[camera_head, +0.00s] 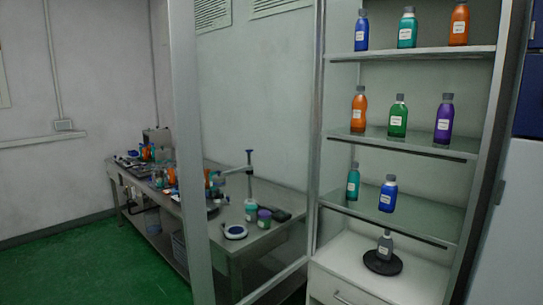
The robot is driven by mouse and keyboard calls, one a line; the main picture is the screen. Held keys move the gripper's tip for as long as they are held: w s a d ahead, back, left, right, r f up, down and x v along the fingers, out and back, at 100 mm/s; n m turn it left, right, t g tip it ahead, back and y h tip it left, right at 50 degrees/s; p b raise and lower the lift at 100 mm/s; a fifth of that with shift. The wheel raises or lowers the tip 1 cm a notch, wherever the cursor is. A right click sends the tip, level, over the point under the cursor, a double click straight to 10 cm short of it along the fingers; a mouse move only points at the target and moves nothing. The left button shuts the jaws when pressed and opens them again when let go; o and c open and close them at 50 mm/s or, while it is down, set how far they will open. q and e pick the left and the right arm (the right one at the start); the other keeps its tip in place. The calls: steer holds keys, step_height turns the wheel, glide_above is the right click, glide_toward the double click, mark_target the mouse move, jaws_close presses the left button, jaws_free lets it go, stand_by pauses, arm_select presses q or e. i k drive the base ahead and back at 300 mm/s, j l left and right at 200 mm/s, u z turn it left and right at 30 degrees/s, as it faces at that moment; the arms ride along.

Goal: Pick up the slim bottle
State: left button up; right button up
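Several bottles with grey caps and white labels stand upright on a shelf unit at the right. The teal bottle (353,183) on the third shelf looks the slimmest, but I cannot tell for sure which one is the slim bottle. A blue bottle (388,196) stands to its right. A small grey bottle (385,246) stands on a black round base (382,263) on the white cabinet below. The middle shelf holds an orange bottle (359,111), a green bottle (398,119) and a purple bottle (444,121). Neither gripper is in view.
The top shelf (415,52) holds a blue, a teal and an orange bottle. A metal post (188,140) stands left of the shelf unit. Behind it, a steel workbench (262,236) carries jars and tools. The green floor (80,265) at left is clear.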

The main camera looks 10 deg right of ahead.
mark_target(460, 18)
steer(key=z, duration=0.5)
steer(key=k+z, duration=0.15)
steer(key=z, duration=0.35)
steer(key=l+z, duration=0.1)
steer(key=z, duration=0.35)
steer(key=j+z, duration=0.25)
steer(key=z, duration=0.25)
steer(key=j+z, duration=0.3)
steer(key=z, duration=0.15)
steer(key=k+j, duration=0.1)
steer(key=j, duration=1.45)
steer(key=k+j, duration=0.15)
steer(key=j, duration=1.35)
steer(key=k+j, duration=0.15)
steer(key=j, duration=0.65)
steer(key=l+u, duration=0.1)
steer(key=l, duration=1.4)
